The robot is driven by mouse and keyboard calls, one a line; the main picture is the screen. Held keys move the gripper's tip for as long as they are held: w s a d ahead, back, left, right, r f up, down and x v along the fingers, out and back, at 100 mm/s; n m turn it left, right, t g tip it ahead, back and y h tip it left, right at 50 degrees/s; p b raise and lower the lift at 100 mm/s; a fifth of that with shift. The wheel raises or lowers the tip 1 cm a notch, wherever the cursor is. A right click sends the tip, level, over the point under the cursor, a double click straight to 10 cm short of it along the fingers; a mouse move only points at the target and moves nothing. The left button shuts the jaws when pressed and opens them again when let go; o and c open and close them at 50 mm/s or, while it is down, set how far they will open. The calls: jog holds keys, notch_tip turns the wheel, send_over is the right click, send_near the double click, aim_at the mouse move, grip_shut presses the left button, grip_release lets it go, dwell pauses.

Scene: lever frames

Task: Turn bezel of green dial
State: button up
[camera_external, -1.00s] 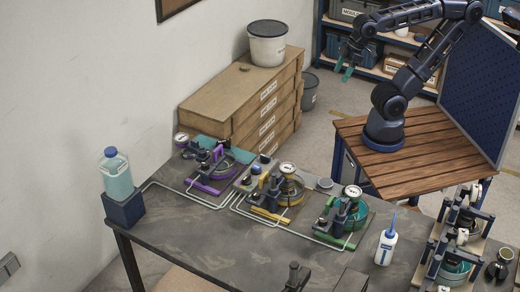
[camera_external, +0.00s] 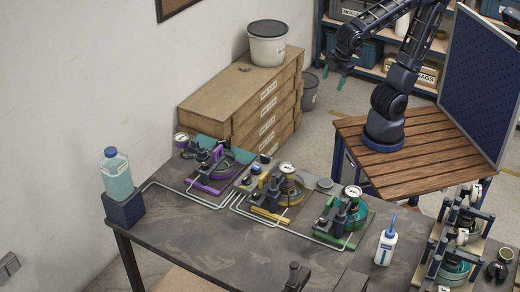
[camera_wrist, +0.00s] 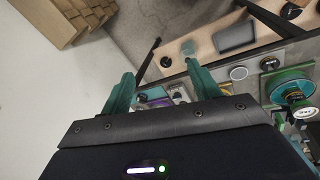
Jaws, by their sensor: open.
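The green station (camera_external: 343,220) is the right one of three clamp-like fixtures on the dark bench. It has a green bar and a round teal part. A white-faced dial (camera_external: 352,191) with a dark rim stands at its top; its markings are too small to read. My gripper (camera_external: 337,75) hangs in the air beyond the bench, well apart from the dial. Its two teal fingers are spread and empty in the wrist view (camera_wrist: 159,73).
Yellow (camera_external: 275,195) and purple (camera_external: 210,170) stations stand left of the green one. A white bottle (camera_external: 386,243) and a stacked rack (camera_external: 450,245) stand to its right. Thin pipes run along the bench front. Cardboard drawers (camera_external: 235,105) and a blue pegboard (camera_external: 485,85) flank the area.

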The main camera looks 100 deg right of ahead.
jog(key=w+a+f+n+h, duration=0.2)
jog(key=w+a+n+h, duration=0.3)
jog(key=w+a+n, duration=0.25)
jog(key=n+t+h, duration=0.2)
jog(key=n+t, duration=1.2)
jog(key=n, duration=0.3)
send_over(354, 191)
jog(key=v, duration=0.5)
notch_tip(354, 191, down, 8)
jog(key=w+f, duration=0.1)
jog(key=f, duration=0.1)
jog(key=w+d+f, duration=0.1)
jog(key=f, duration=0.1)
jog(key=w+f, duration=0.1)
jog(key=f, duration=0.2)
jog(key=shift+w+d, duration=0.15)
jog(key=shift+d, duration=0.2)
jog(key=shift+w+d, duration=0.4)
jog(key=shift+w, duration=0.2)
jog(key=c, duration=0.7)
